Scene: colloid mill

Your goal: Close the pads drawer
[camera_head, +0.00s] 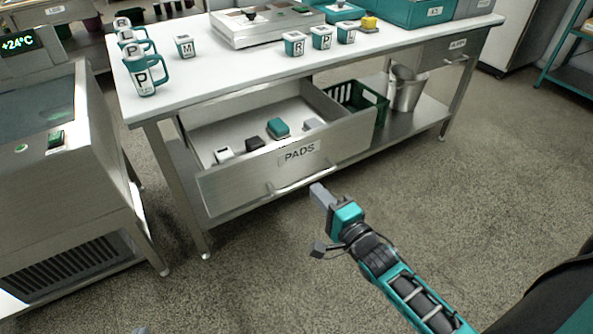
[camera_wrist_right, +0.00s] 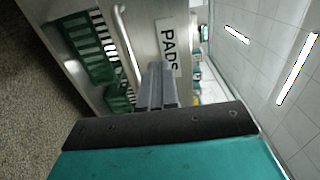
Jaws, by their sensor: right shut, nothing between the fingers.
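The pads drawer (camera_head: 232,187) is pulled out from under the white table, its steel front labelled PADS with a bar handle (camera_head: 303,182). Several small blocks lie inside it, among them a teal one (camera_head: 278,128), a dark one (camera_head: 250,143) and a white one (camera_head: 223,155). My right gripper (camera_head: 318,190) is shut and empty, just in front of the drawer front near the handle's right end. In the right wrist view the shut fingers (camera_wrist_right: 156,85) point toward the drawer front beside the handle (camera_wrist_right: 127,45); I cannot tell whether they touch it. My left gripper is out of sight.
The white tabletop (camera_head: 220,75) carries lettered mugs, a steel case and teal bins. A green crate (camera_head: 350,97) and a steel bucket (camera_head: 408,92) stand on the lower shelf right of the drawer. A steel machine (camera_head: 60,180) stands left. The floor in front is clear.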

